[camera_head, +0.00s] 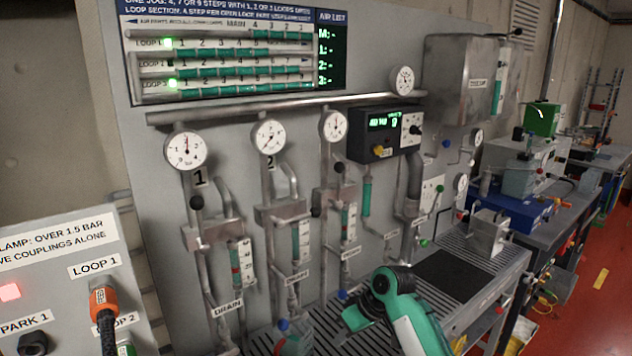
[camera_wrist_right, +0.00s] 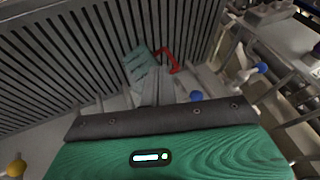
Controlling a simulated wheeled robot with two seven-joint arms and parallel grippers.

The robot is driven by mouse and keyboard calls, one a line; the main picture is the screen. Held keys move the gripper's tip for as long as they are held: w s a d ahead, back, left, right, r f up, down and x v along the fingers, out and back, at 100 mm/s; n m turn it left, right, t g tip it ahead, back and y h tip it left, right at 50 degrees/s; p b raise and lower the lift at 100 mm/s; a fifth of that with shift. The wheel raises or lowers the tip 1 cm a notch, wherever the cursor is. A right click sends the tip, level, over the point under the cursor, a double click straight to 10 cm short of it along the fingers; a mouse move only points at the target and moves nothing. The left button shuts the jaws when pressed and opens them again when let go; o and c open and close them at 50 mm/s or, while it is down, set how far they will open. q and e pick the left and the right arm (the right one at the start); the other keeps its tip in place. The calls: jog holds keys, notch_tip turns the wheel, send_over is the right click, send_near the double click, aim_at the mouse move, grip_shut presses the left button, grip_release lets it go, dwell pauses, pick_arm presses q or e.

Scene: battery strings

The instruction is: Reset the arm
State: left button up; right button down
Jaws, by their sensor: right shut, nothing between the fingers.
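My right arm, green and white, comes up from the bottom of the head view and bends at a dark elbow-like joint. My right gripper (camera_head: 354,318) is low over the grated bench, in front of the panel, and its fingertips are hard to make out there. In the right wrist view the grey fingers (camera_wrist_right: 156,86) are together, with nothing held between them. They point toward a slatted grating. A small light-green piece with a red edge shows just beyond them; I cannot tell what it is. My left gripper is not in view.
A grey panel (camera_head: 230,120) carries gauges (camera_head: 185,150), pipes and green sight tubes. A sloped box (camera_head: 60,265) with an orange plug (camera_head: 104,298) stands at the left. The grated bench (camera_head: 490,262) holds a dark mat (camera_head: 452,277). More equipment stands at the right beside red floor.

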jog(key=s+d+f+m+h, duration=0.15)
jog(key=s+d+f, duration=0.25)
jog(key=s+f, duration=0.6)
jog(key=s+d+f+m+t+h, duration=0.15)
jog(key=s+d, duration=0.25)
jog(key=s, duration=0.5)
jog(key=s+d+m+h, duration=0.15)
jog(key=s+d, duration=0.25)
jog(key=s, duration=0.5)
jog(key=s+d+f+m+t+h, duration=0.15)
jog(key=s+d, duration=0.25)
jog(key=s, duration=0.6)
notch_tip(320, 180, down, 29)
jog(key=g, duration=0.2)
jog(key=s+d+f, duration=0.2)
jog(key=s+f, duration=0.7)
jog(key=f, duration=0.1)
jog(key=s+d+f+g+b, duration=0.1)
jog(key=s+d+f, duration=0.1)
jog(key=s+f, duration=0.8)
jog(key=shift+s+f, duration=0.3)
jog(key=shift+f, duration=0.5)
